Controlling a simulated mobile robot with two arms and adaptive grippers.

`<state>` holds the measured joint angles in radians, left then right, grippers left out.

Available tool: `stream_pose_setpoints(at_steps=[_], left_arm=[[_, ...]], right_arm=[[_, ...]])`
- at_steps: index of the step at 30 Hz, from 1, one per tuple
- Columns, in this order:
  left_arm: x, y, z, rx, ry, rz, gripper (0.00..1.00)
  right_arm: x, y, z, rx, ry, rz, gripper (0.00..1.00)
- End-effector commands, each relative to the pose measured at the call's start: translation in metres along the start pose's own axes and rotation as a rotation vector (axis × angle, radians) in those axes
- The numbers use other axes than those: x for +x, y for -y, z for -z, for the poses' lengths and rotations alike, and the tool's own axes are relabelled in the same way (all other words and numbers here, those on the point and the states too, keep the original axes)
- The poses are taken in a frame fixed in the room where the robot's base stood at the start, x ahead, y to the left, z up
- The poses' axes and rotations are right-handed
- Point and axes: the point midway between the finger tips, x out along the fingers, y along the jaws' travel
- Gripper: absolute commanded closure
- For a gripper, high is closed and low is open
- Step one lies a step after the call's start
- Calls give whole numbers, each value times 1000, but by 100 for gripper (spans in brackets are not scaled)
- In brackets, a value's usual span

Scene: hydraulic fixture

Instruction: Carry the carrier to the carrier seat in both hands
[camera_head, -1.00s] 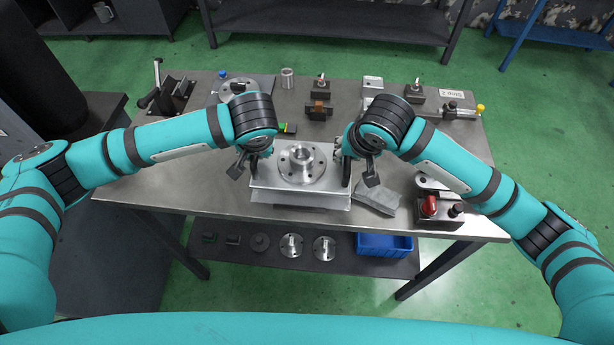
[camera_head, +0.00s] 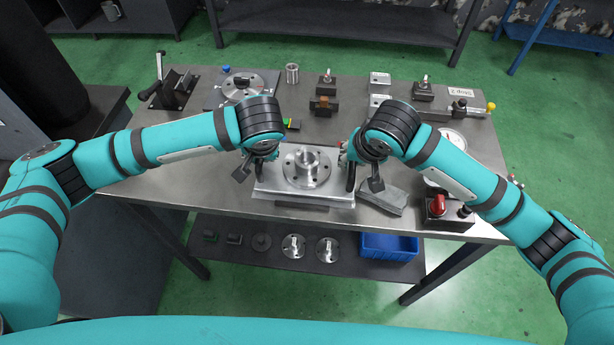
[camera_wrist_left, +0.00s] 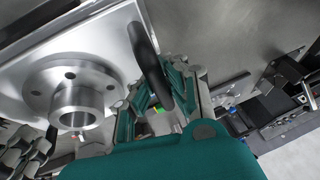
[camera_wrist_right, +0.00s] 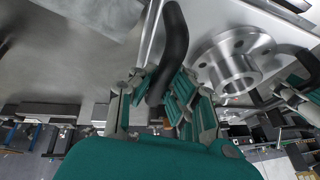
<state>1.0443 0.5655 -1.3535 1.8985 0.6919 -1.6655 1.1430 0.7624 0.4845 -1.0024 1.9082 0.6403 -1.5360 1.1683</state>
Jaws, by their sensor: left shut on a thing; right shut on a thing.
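The carrier (camera_head: 279,187) is a bright metal plate with a round flanged hub (camera_head: 307,168) on top and a black upright handle at each side. It looks level, over the front middle of the workbench. My left gripper (camera_head: 260,160) is shut on its left handle, which shows in the left wrist view (camera_wrist_left: 150,62). My right gripper (camera_head: 351,163) is shut on its right handle, which shows in the right wrist view (camera_wrist_right: 172,50). Whether the plate touches the bench is unclear. I cannot pick out the carrier seat for certain.
A grey block (camera_head: 384,196) lies close to the carrier's right. A box with a red knob (camera_head: 410,204) and a dial gauge (camera_head: 447,140) stand further right. A vise (camera_head: 173,90), a round fixture (camera_head: 243,86) and small blocks line the back. The bench's left front is clear.

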Motion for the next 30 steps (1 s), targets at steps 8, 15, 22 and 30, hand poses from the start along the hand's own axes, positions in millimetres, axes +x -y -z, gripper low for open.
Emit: stream_pose_setpoints(at_steps=[8, 15, 22, 30], left_arm=[[14, -4, -6, 2, -3, -1, 100], [15, -4, -7, 2, 1, 0, 69], [15, -3, -6, 1, 0, 0, 69], [-14, -4, -6, 3, -2, -4, 69]], right_arm=[[14, -3, -2, 4, -10, 1, 100], [15, -4, -5, 3, -3, -2, 68], [15, -4, -6, 1, -1, -1, 68], [15, -3, -6, 0, 0, 0, 68]])
